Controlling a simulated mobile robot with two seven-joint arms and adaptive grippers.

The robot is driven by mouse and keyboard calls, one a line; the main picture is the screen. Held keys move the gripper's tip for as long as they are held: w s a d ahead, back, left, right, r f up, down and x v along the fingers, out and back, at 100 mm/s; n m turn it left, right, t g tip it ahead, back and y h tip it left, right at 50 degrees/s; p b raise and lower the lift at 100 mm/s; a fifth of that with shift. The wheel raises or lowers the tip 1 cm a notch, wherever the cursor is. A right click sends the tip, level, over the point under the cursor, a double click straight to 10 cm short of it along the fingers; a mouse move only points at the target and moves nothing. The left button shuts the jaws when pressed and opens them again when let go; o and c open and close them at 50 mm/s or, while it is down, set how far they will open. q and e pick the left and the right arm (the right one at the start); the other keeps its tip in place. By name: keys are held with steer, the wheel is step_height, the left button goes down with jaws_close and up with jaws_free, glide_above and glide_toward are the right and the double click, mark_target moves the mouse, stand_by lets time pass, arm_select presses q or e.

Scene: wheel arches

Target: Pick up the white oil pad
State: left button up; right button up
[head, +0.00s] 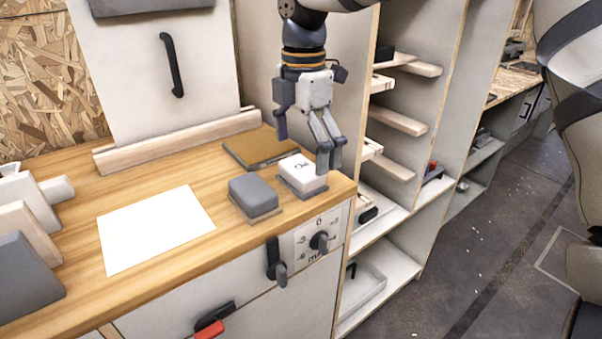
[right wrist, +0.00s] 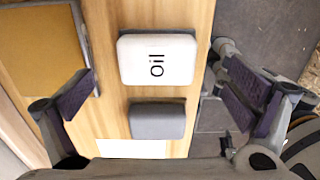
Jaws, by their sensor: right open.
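The white oil pad (head: 301,170) lies on a thin base near the right end of the wooden bench, its lettering facing up. It also shows in the right wrist view (right wrist: 157,60), near the top middle. My right gripper (head: 308,145) is open above the pad, with one finger on each side of it in the head view. In the right wrist view the fingers (right wrist: 166,98) stand wide apart, with the pad between and beyond them. No contact is clear. My left gripper is not in view.
A grey pad (head: 254,195) sits just left of the oil pad. A brown board (head: 262,148) lies behind it, and a white sheet (head: 155,228) lies farther left. The bench's right edge is close, with open shelves (head: 398,120) beyond.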

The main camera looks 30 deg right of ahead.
mark_target(302, 165)
step_height(302, 165, down, 4)
steer(key=shift+w+f, duration=0.1)
steer(key=shift+w, duration=0.05)
steer(key=c, duration=1.4)
